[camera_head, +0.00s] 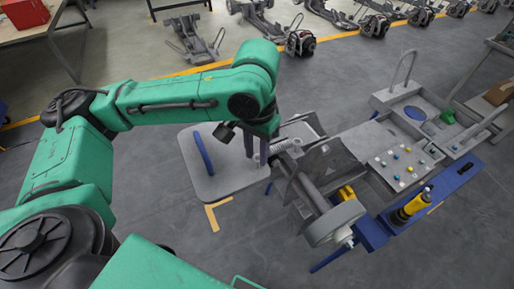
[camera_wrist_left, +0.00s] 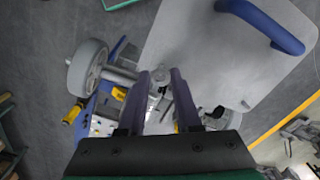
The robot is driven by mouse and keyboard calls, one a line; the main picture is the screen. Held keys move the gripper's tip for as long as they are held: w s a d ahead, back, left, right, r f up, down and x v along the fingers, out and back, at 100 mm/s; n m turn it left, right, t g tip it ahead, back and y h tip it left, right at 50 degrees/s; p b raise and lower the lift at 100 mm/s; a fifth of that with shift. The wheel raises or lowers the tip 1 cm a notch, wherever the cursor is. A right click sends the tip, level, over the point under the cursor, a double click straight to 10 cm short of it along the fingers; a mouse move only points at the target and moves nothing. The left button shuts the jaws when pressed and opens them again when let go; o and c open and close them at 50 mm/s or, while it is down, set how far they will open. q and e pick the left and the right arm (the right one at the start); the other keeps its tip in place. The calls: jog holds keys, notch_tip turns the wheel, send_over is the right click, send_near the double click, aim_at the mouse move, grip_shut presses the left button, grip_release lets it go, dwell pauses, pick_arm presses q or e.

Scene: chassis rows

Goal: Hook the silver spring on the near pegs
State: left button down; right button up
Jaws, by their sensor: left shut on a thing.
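My left gripper (camera_head: 262,150) points down over the right edge of a flat grey plate, beside the grey chassis. In the left wrist view its two dark fingers (camera_wrist_left: 158,90) are a little apart, shut on a small silver piece between them. This looks like the silver spring (camera_wrist_left: 160,80). In the head view, coils of the silver spring (camera_head: 284,147) show just right of the fingers; part of it is hidden by the gripper. I cannot make out the near pegs, or whether the spring touches any peg. My right gripper is not in view.
A grey wheel (camera_head: 333,222) is on the chassis's near side. A panel with coloured knobs (camera_head: 402,163) and a yellow-black cylinder (camera_head: 410,206) lie right. Bare floor is in front.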

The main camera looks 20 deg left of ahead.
aim_at(257, 169)
pick_arm(q)
jog(key=shift+s, duration=0.15)
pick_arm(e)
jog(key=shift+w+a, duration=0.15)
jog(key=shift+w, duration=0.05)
pick_arm(q)
jog(key=shift+f, duration=0.25)
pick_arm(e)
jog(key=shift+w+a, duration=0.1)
pick_arm(q)
jog(key=shift+w+f, duration=0.25)
jog(key=shift+f, duration=0.3)
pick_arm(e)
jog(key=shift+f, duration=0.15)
pick_arm(q)
jog(key=shift+f+b, duration=0.1)
jog(key=shift+b, duration=0.2)
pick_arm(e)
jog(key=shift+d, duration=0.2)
pick_arm(q)
jog(key=shift+f, duration=0.1)
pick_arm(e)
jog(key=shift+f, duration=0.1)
pick_arm(q)
jog(key=shift+s+f+b, duration=0.1)
jog(key=shift+f+b, duration=0.25)
jog(key=shift+f, duration=0.55)
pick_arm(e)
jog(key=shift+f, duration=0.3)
